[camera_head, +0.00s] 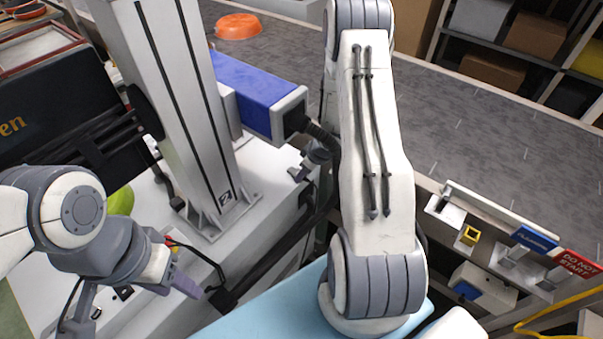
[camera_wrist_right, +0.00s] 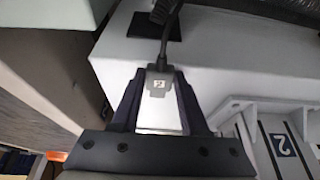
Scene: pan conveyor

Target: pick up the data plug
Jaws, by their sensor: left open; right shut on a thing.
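The data plug (camera_wrist_right: 159,83) is a small grey connector with a square mark on its face and a black cable leaving its far end. In the right wrist view it sits between the two dark fingers of my right gripper (camera_wrist_right: 158,92), which is shut on it. In the head view the right gripper (camera_head: 305,168) shows small beside the white machine base, partly hidden by my own arm, and the plug cannot be made out there. My left gripper (camera_head: 184,281) is open at the lower left, over the white machine's edge, well apart from the plug.
A white column (camera_head: 180,105) with a bolted foot stands on the white machine base (camera_head: 262,178), with a blue box-shaped arm (camera_head: 252,92) beside it. Dark cables hang along the base. A panel of switches and signs (camera_head: 510,252) is at the right. An orange pan (camera_head: 238,26) lies behind.

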